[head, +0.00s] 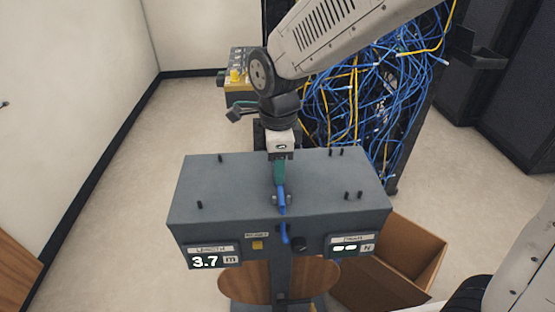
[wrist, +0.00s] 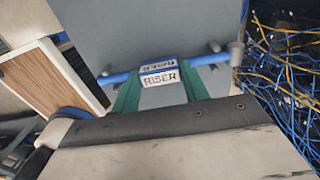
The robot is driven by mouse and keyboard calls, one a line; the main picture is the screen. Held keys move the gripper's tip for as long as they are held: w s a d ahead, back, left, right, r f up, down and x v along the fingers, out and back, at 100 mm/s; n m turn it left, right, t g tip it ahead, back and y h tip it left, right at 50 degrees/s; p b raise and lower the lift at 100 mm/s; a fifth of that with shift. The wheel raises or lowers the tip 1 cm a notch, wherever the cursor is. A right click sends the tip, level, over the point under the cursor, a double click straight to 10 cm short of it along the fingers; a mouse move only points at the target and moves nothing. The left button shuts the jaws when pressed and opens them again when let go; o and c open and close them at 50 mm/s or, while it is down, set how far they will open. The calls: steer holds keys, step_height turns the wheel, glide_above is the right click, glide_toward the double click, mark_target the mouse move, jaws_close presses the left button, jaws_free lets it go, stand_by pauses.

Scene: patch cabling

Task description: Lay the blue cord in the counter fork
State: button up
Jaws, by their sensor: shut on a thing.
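The blue cord (head: 282,198) runs over the top of the grey counter box and bends down its front face. In the wrist view the cord (wrist: 118,78) crosses level, with a white RISER label (wrist: 160,78) on it. My gripper (head: 279,178) points down over the middle of the box, its green fingers (wrist: 159,92) shut on the cord at the label. Small grey posts (head: 289,200) stand beside the cord near the front edge, perhaps the fork; I cannot tell if the cord is seated between them. A grey post (wrist: 235,53) also shows at the cord's right.
The counter box (head: 230,185) carries several black pegs and a display (head: 207,261) reading 3.7 m. An open cardboard box (head: 410,250) stands at its right. A rack of tangled blue and yellow cables (head: 375,100) stands behind. The floor at left is clear.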

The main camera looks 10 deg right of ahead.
steer(key=o, duration=1.5)
steer(key=shift+c, duration=0.2)
steer(key=shift+r, duration=0.1)
step_height(320, 180, up, 8)
steer(key=shift+f, duration=0.15)
